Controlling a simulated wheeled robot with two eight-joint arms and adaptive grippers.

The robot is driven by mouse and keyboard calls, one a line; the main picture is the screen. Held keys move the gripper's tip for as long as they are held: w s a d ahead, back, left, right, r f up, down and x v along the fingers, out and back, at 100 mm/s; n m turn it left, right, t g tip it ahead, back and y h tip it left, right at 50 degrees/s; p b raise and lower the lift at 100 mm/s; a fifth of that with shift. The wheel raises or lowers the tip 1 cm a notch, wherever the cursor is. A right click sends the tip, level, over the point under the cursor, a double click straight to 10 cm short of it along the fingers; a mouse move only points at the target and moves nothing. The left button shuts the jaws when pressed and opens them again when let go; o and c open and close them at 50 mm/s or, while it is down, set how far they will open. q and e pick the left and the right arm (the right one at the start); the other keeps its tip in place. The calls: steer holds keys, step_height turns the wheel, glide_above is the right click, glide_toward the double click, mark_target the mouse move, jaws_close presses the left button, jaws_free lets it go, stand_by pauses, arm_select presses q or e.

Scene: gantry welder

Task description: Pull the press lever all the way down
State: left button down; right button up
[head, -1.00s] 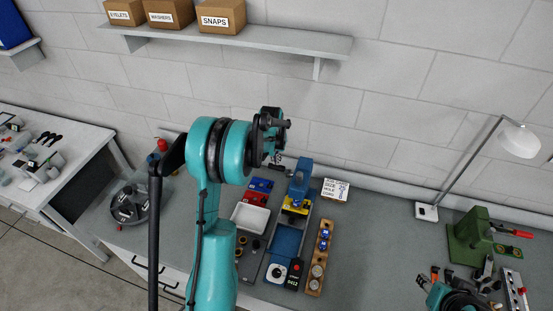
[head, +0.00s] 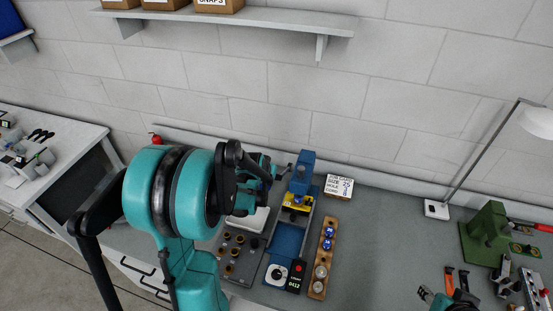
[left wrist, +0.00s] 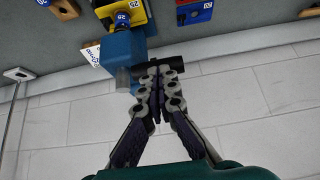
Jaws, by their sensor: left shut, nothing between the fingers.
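The blue press (head: 303,168) stands upright at the back of the bench, with a yellow block (head: 297,202) in front of it. In the left wrist view the press body (left wrist: 122,48) is at upper left. A dark lever bar (left wrist: 208,66) sticks out sideways beside it. My left gripper (left wrist: 158,72) is shut and empty, its fingertips at the bar. I cannot tell whether they touch it. In the head view my own arm mostly hides this gripper (head: 268,170).
A wooden strip with round parts (head: 322,262) lies right of the press, and a dark plate with knobs (head: 234,257) lies left. A green tool with a red handle (head: 486,236) and a lamp base (head: 436,209) stand right. Bare bench lies between.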

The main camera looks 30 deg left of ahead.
arm_select(q)
steer(key=s+d+f+t+b, duration=0.1)
steer(key=s+f+b, duration=0.3)
steer(key=f+b, duration=0.9)
steer(key=shift+s+f+t+y+b, duration=0.2)
steer(key=shift+t+y+b, duration=0.2)
steer(key=shift+t+b, duration=0.3)
arm_select(e)
step_height(320, 180, down, 16)
steer(key=shift+w, duration=0.15)
arm_select(q)
steer(key=shift+s+r, duration=0.1)
steer(key=shift+r, duration=0.1)
step_height(320, 180, up, 13)
steer(key=p, duration=0.5)
steer(key=shift+p, duration=0.4)
arm_select(e)
steer(key=shift+a+r, duration=0.15)
steer(key=shift+r, duration=2.6)
